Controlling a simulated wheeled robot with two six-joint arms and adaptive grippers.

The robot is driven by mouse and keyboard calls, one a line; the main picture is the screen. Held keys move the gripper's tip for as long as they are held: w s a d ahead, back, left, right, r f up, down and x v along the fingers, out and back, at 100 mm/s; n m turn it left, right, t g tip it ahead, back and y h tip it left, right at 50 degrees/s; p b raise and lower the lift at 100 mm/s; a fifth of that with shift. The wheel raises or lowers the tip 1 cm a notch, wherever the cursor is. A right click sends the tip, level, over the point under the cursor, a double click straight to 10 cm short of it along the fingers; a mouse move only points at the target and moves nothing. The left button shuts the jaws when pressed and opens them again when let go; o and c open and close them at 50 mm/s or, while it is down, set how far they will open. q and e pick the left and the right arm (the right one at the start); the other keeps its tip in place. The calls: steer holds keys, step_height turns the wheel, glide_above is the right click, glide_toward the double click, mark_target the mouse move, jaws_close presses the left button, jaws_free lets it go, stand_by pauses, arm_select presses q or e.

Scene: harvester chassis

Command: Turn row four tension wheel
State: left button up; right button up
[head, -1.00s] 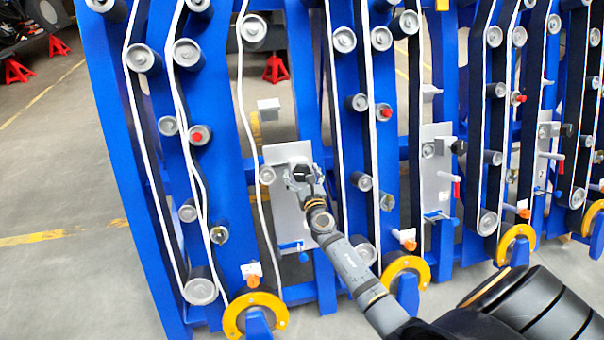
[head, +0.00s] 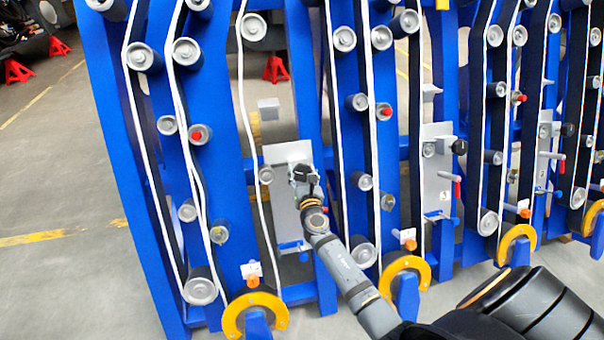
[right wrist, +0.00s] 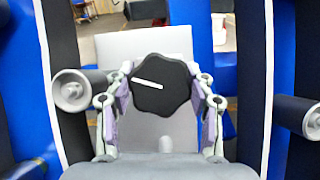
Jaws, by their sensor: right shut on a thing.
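The tension wheel (right wrist: 163,86) is a black lobed knob with a white line across its face, in the right wrist view. The line runs nearly level, its right end a little lower. In the head view the wheel is small and mostly hidden by my gripper, in front of the grey plate (head: 286,216) on the nearest-left frame. My right gripper (head: 305,176) is shut on the wheel; in the right wrist view its two fingers press on the left and right sides of the rim. My left gripper is not in view.
Blue upright frames with rollers and white-edged belts stand close on both sides. A grey roller (right wrist: 72,91) sticks out left of the fingers. Another plate with a black knob (head: 459,147) stands further right. Yellow half rings (head: 256,312) line the bottom. Open floor lies at left.

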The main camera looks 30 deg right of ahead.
steer(key=m+g+h, duration=0.1)
steer(key=m, duration=0.2)
steer(key=m+g+h, duration=0.1)
steer(key=m+h, duration=0.1)
steer(key=m, duration=0.1)
steer(key=shift+m, duration=0.4)
steer(key=shift+m+g+h, duration=0.5)
steer(key=shift+m+g, duration=0.5)
steer(key=shift+m, duration=0.8)
steer(key=o, duration=1.2)
